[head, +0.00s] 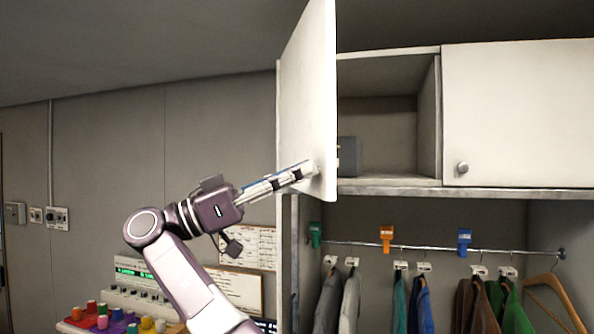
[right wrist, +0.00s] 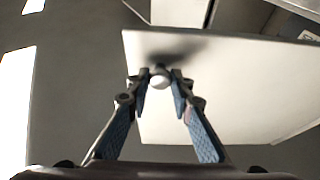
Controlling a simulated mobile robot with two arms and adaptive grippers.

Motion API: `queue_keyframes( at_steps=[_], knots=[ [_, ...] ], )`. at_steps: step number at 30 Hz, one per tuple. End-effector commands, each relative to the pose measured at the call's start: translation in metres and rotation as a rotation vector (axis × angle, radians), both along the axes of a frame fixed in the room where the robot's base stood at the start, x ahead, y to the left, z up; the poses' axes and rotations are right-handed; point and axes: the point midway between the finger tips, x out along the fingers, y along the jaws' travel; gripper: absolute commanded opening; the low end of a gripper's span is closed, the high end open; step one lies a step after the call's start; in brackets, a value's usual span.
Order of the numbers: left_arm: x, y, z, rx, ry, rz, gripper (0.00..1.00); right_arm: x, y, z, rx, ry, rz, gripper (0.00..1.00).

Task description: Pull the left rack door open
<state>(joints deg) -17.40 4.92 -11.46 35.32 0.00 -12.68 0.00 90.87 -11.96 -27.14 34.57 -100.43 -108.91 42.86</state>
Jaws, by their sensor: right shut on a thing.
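The left rack door (head: 308,90) is a white panel that stands swung open, out from the cabinet, showing the compartment behind it. My right gripper (head: 310,170) is at the lower part of this door. In the right wrist view the door (right wrist: 225,95) fills the middle, and its round knob (right wrist: 159,80) sits between the fingertips of my right gripper (right wrist: 160,76), which is shut on it. In the head view the knob is hidden by the fingers. My left gripper is not in view.
The opened compartment (head: 375,125) holds a grey box (head: 349,156). The right cabinet door (head: 520,115) is shut, with its own knob (head: 462,168). Below, several garments hang from a rail (head: 350,244). A control panel with coloured pieces (head: 120,322) is at the lower left.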

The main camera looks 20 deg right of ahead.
Motion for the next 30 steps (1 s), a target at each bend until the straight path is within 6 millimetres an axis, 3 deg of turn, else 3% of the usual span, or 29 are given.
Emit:
queue_keyframes(
  at_steps=[11,12,16,30],
  knots=[
    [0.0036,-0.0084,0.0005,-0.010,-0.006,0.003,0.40,-0.0004,-0.0007,0.0008,0.000,-0.001,-0.003,0.00],
    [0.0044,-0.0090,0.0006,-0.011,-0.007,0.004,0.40,-0.0004,-0.0007,0.0008,0.000,-0.001,-0.003,0.25],
    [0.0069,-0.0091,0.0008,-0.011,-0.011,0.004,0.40,-0.0004,-0.0008,0.0007,0.001,0.000,-0.003,0.38],
    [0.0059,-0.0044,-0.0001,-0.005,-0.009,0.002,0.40,-0.0003,-0.0006,-0.0003,0.001,0.000,0.001,0.38]
  ],
)
